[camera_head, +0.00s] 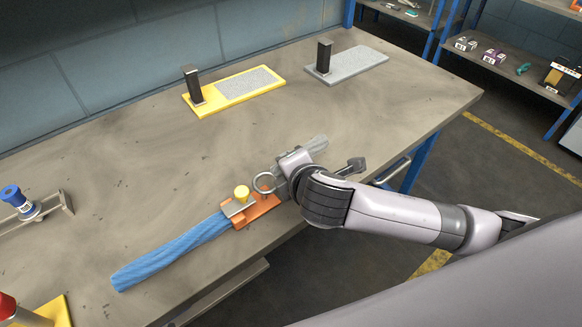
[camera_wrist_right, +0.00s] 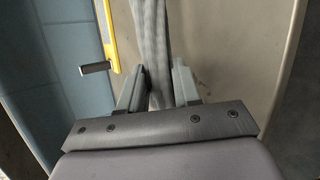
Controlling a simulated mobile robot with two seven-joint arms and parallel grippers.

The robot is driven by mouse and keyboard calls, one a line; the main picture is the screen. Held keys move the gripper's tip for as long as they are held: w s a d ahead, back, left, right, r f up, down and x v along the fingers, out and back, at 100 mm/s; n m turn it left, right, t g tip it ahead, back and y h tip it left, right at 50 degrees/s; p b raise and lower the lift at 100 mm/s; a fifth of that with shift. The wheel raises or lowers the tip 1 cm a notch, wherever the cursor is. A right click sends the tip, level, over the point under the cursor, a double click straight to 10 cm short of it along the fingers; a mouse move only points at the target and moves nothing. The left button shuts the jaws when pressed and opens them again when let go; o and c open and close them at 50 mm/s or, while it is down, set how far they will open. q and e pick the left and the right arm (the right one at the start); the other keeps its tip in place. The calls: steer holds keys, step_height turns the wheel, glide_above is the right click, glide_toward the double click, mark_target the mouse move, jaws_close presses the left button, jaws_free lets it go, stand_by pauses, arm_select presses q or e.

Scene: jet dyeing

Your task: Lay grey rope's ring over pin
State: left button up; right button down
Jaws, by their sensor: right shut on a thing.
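My right gripper (camera_head: 292,163) is shut on the grey rope (camera_head: 317,143), above the table's front edge. In the right wrist view the rope (camera_wrist_right: 152,38) runs between the fingers (camera_wrist_right: 160,78) and away from me. A thin grey ring (camera_head: 264,182) shows just left of the gripper, in front of or above the orange block (camera_head: 262,209); I cannot tell whether they touch. A dark upright pin (camera_head: 194,86) stands on a yellow-edged plate (camera_head: 275,85) at the back. A similar pin (camera_head: 324,57) stands on a grey plate (camera_head: 370,57). My left gripper is not in view.
A blue spool (camera_head: 17,198) on a metal bracket is at the left. The middle of the table is clear.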

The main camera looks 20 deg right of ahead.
arm_select(q)
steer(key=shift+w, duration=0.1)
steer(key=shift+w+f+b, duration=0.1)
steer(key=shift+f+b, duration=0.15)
steer(key=shift+b, duration=0.1)
arm_select(e)
steer(key=shift+f, duration=1)
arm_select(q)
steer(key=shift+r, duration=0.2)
arm_select(e)
steer(key=shift+r, duration=0.1)
arm_select(q)
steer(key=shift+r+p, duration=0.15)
steer(key=shift+p, duration=0.4)
arm_select(e)
steer(key=shift+r, duration=0.25)
steer(key=shift+r+p, duration=0.3)
steer(key=shift+p, duration=0.2)
arm_select(q)
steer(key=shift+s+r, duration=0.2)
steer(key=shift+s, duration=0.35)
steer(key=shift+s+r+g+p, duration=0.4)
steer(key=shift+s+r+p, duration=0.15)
steer(key=shift+p, duration=0.7)
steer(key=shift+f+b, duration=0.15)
steer(key=shift+b, duration=0.2)
arm_select(e)
steer(key=shift+s+f, duration=0.1)
steer(key=shift+f, duration=0.5)
